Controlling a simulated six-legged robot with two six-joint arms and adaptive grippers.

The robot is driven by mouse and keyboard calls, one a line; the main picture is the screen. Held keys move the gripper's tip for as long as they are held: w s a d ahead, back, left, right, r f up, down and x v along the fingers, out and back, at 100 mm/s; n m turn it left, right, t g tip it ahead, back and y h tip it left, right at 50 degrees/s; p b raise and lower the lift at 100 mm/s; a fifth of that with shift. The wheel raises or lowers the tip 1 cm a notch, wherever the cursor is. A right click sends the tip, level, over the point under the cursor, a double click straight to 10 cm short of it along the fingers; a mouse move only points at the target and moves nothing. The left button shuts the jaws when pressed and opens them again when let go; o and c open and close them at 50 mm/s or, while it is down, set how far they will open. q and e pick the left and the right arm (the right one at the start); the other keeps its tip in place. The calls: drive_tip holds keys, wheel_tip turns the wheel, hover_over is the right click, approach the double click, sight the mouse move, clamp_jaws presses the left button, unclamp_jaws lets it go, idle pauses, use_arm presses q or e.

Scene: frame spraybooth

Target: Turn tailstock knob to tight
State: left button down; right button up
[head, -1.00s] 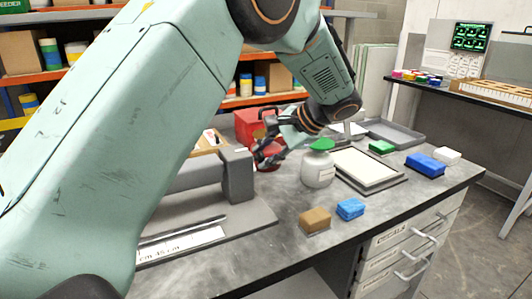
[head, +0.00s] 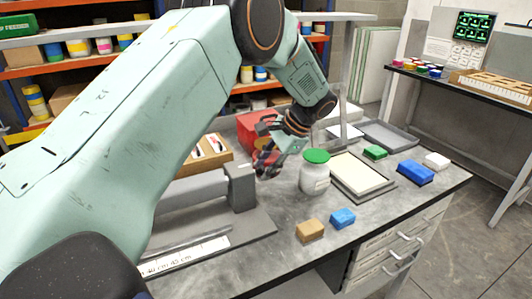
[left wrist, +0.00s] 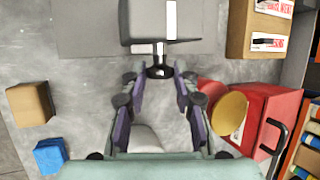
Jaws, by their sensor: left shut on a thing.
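The grey tailstock block (head: 240,187) stands at the right end of the grey bench fixture (head: 190,235). In the left wrist view the tailstock knob (left wrist: 159,71), black with a pale mark on top, sticks out from the block (left wrist: 160,22) between my fingertips. My left gripper (head: 266,165) reaches down beside the block's right face, and in the left wrist view its two fingers (left wrist: 157,82) stand either side of the knob, shut on it. In the head view the fingers mostly hide the knob. My right gripper is not in view.
A white jar with a green lid (head: 315,175) stands close right of my left gripper. A red box (head: 253,128) is behind it, and a wooden box (head: 208,154) behind the fixture. Tan (head: 310,230) and blue (head: 342,217) blocks lie in front. A framed panel (head: 362,174) lies to the right.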

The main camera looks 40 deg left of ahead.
use_arm(q)
drive_tip(key=shift+w+a+r+m+g+h+p, duration=0.15)
drive_tip(key=shift+g+h+p, duration=0.15)
drive_tip(key=shift+h+p, duration=0.65)
drive_tip(key=shift+s+a+f+m+g+h+p, duration=0.15)
drive_tip(key=shift+g+h+p, duration=0.2)
drive_tip(key=shift+p, duration=1.1)
drive_tip(key=shift+w, duration=0.1)
drive_tip(key=c, duration=1)
unclamp_jaws()
drive_tip(key=shift+d, duration=0.1)
drive_tip(key=shift+c, duration=0.2)
drive_tip(key=shift+r, duration=0.15)
drive_tip(key=v, duration=1.2)
